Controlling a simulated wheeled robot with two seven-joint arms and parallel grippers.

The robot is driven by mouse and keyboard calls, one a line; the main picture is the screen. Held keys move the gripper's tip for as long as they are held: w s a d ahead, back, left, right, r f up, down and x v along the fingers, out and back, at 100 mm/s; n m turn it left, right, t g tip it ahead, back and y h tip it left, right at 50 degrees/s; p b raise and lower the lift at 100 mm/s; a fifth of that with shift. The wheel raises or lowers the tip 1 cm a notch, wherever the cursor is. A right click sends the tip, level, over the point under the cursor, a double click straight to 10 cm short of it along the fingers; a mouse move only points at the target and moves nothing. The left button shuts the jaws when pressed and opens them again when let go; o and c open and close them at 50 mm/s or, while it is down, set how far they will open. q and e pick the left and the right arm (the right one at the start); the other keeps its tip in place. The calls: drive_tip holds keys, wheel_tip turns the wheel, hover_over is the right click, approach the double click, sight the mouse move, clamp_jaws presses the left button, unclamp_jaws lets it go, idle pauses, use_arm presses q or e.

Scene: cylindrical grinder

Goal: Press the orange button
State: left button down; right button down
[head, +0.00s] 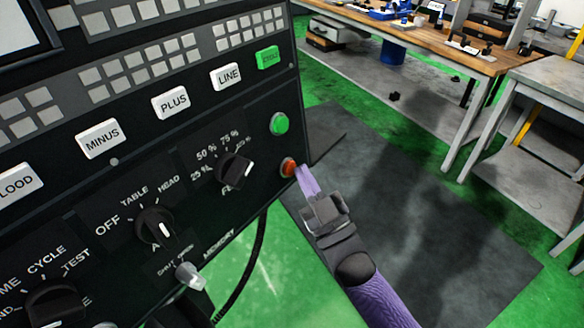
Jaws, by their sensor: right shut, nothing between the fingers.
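The orange button (288,167) is a small round button low on the right edge of the black control panel (215,115). A green round button (279,123) sits just above it. My right gripper (303,174) comes up from the lower right. It is shut and empty, and its purple fingertips are right beside the orange button, overlapping its right edge in the picture. I cannot tell whether the tips touch the button. My left gripper is not in view.
A rotary knob (235,171) with percent marks lies left of the orange button. A key switch (189,276) and a black cable (246,268) are below. A wooden workbench (440,42) stands at the back right.

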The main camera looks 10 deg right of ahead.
drive_tip(key=shift+w+a+f, duration=0.1)
drive_tip(key=shift+w+a, duration=0.15)
idle(0.3)
drive_tip(key=shift+d, duration=0.1)
drive_tip(key=shift+s+d+p, duration=0.35)
drive_tip(key=shift+s+d, duration=0.15)
drive_tip(key=shift+s, duration=0.1)
drive_tip(key=shift+r, duration=0.2)
drive_tip(key=s+d+p, duration=0.1)
drive_tip(key=s, duration=0.1)
drive_tip(key=s+d+p, duration=0.1)
drive_tip(key=d, duration=0.1)
drive_tip(key=shift+s+d+r+p, duration=0.15)
drive_tip(key=shift+s+r+p, duration=0.2)
drive_tip(key=shift+r+p, duration=0.05)
idle(0.5)
